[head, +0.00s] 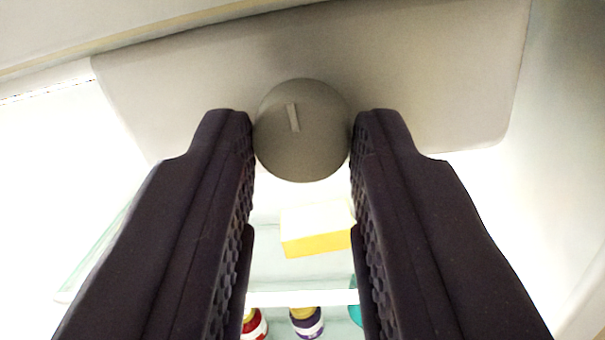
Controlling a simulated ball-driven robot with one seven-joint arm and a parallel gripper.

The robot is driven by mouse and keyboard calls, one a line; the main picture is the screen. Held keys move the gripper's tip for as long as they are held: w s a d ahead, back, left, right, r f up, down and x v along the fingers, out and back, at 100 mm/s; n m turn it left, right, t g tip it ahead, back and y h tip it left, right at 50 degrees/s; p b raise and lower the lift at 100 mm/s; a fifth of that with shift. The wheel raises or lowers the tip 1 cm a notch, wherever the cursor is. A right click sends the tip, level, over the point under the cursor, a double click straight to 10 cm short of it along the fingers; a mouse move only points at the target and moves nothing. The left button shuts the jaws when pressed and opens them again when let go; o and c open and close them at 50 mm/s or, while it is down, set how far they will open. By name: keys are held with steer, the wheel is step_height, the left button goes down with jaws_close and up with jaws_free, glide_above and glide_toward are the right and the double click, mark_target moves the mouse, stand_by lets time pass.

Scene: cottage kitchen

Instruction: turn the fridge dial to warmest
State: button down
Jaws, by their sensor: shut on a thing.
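The fridge dial (305,140) is a round grey knob on a pale panel (430,70) at the top of the fridge interior. A light raised pointer mark on its face sits above the middle and tilts slightly to the left. My gripper (302,135) has its two dark, textured fingers on either side of the dial, shut on it, with the fingertips at its left and right edges. No scale or markings around the dial can be made out.
Below the dial, a yellow and white block (316,230) sits on a glass shelf (300,272). Under it are a red and white jar (255,325), a purple and white jar (307,324) and a teal item (355,314). The fridge wall (560,170) is on the right.

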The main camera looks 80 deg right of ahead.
steer(key=c, duration=1.1)
jaws_free()
steer(key=s+a+b, duration=0.1)
steer(key=a, duration=0.6)
steer(key=shift+a+f+b, duration=0.3)
steer(key=shift+f+b, duration=0.1)
steer(key=shift+w, duration=0.1)
